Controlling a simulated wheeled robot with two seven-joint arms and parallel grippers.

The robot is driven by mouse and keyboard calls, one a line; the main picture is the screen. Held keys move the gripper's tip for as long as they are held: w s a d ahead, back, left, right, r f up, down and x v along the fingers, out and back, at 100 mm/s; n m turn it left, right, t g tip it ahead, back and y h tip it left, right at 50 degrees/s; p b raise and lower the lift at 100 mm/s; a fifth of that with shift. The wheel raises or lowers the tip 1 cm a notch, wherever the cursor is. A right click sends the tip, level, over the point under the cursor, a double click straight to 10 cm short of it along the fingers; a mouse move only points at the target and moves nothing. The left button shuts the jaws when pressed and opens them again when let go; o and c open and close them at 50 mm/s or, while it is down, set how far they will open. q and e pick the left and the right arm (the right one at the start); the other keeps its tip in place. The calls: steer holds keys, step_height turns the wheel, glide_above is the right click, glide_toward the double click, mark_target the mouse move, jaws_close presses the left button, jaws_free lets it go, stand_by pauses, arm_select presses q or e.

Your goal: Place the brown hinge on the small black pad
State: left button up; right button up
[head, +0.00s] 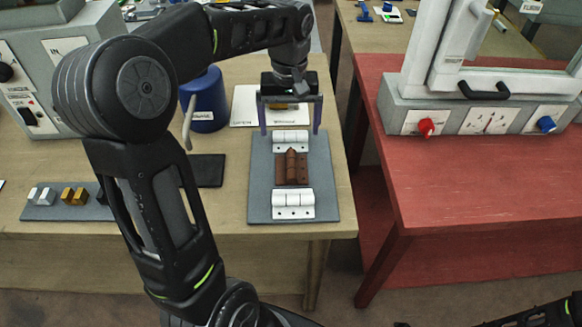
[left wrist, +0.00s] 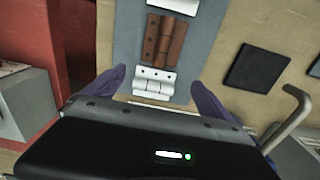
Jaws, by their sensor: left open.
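The brown hinge (head: 292,168) lies on a grey board (head: 260,160), between two white hinges. In the left wrist view the brown hinge (left wrist: 165,42) is beyond the nearer white hinge (left wrist: 154,82). The small black pad (head: 208,171) lies bare on the wooden table, left of the board; it also shows at right in the left wrist view (left wrist: 257,67). My left gripper (head: 290,130) is open and empty, its purple fingers above the far end of the board around the far white hinge's position. My right gripper is not in view.
A blue cylinder with a grey handle (head: 204,100) stands behind the black pad. A small grey board with white and gold blocks (head: 45,209) lies at left. A red table (head: 470,190) with a white frame on a grey base stands at right, across a gap.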

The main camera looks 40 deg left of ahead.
mark_target(291, 149)
arm_select(q)
steer(key=shift+w+d, duration=0.15)
steer(key=shift+w, duration=0.05)
steer(key=shift+s+f, duration=0.15)
steer(key=shift+f, duration=1.15)
steer(key=shift+f+p, duration=0.45)
steer(key=shift+f, duration=2.2)
steer(key=c, duration=1.7)
steer(key=shift+o, duration=0.2)
step_height(291, 149, up, 10)
